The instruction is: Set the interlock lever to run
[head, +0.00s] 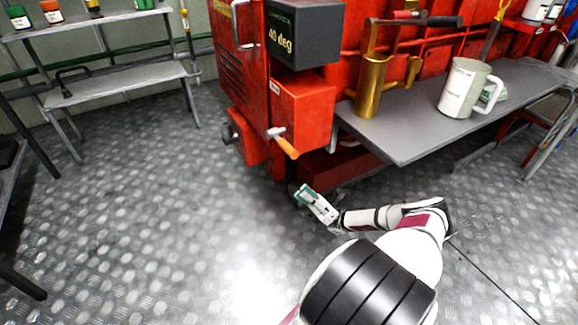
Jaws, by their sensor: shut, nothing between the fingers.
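A lever with an orange grip (287,148) and a pale metal head sticks out from the lower red box on the front of the red machine, its grip sloping down to the right. It may be the interlock lever; I cannot read any run marking. My gripper (301,194), white with teal fingertips, is shut and empty. In the picture it is below and slightly right of the orange grip, apart from it, low beside the machine's base. Its distance from the lever in depth is hard to tell.
The red machine (237,70) carries a dark box (304,35) reading "40 deg". A grey bench (408,143) at right holds a brass pump (371,88) and a white jug (460,90). A shelf rack (130,80) stands at left. The metal floor (130,220) at left is clear.

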